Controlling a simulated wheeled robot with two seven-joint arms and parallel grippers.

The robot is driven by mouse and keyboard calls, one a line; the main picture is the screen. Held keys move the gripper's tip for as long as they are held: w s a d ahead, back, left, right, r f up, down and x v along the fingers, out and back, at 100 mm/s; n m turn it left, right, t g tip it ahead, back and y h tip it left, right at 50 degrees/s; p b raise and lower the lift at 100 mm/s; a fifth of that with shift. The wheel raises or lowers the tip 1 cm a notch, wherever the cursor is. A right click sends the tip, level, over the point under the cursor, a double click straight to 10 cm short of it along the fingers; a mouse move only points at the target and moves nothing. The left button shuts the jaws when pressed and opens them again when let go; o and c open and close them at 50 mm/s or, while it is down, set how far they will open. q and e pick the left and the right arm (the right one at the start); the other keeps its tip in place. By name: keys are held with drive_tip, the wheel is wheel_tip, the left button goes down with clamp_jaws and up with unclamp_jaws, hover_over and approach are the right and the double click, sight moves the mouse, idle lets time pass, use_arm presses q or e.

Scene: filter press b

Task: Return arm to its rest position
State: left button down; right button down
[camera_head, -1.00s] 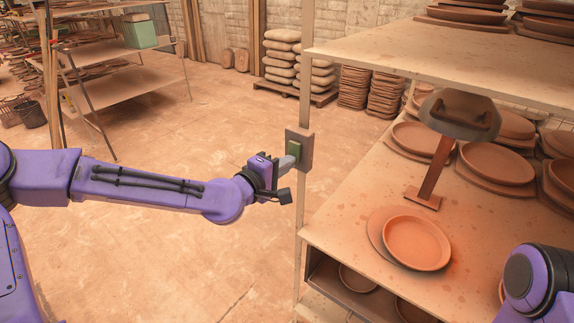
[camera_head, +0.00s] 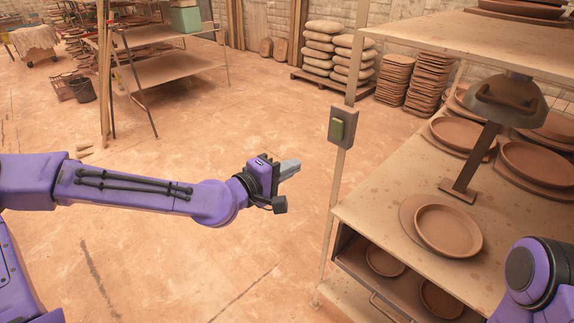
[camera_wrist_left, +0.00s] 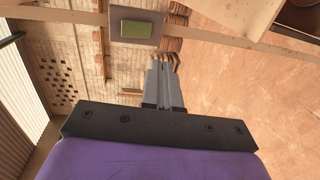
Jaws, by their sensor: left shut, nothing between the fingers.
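My left arm reaches in from the left, and its gripper (camera_head: 290,169) is shut and empty, in the air over open floor. A switch box (camera_head: 341,127) with a green button (camera_head: 338,131) is fixed on the rack's front post, to the right of the gripper and apart from it. In the left wrist view the shut fingers (camera_wrist_left: 165,66) point toward the box, and its green button (camera_wrist_left: 136,29) shows beyond them. My right arm shows only as a purple and black joint at the lower right; its gripper is out of view.
The rack's shelf (camera_head: 375,206) stands on the right with a plate (camera_head: 448,230) on it and a press with a dark head (camera_head: 510,100). Stacked sacks (camera_head: 322,42) and a far rack (camera_head: 165,67) stand behind. The floor around the left arm is clear.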

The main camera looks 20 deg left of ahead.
use_arm(q)
drive_tip(key=shift+w, duration=0.1)
idle(0.3)
drive_tip(key=s+a+f+g+y+b, duration=0.1)
drive_tip(key=s+a+f+g+y, duration=0.15)
drive_tip(key=f, duration=0.65)
drive_tip(key=s+a+f+g+y+b, duration=0.15)
drive_tip(key=s+f, duration=0.25)
drive_tip(key=f, duration=0.4)
drive_tip(key=s+a+f+g+y, duration=0.1)
drive_tip(key=s+a+f+y, duration=0.15)
drive_tip(key=f, duration=0.65)
drive_tip(key=s+a+f+m+g+y+b, duration=0.2)
drive_tip(key=s+a+f+m+g, duration=0.1)
drive_tip(key=s+f, duration=0.6)
drive_tip(key=s+a+f+m+g+y+b, duration=0.2)
drive_tip(key=s+a+f, duration=0.3)
drive_tip(key=s+f, duration=0.5)
drive_tip(key=s+m+g, duration=0.1)
drive_tip(key=s, duration=0.3)
drive_tip(key=shift+s+a, duration=0.25)
drive_tip(key=shift+s, duration=0.15)
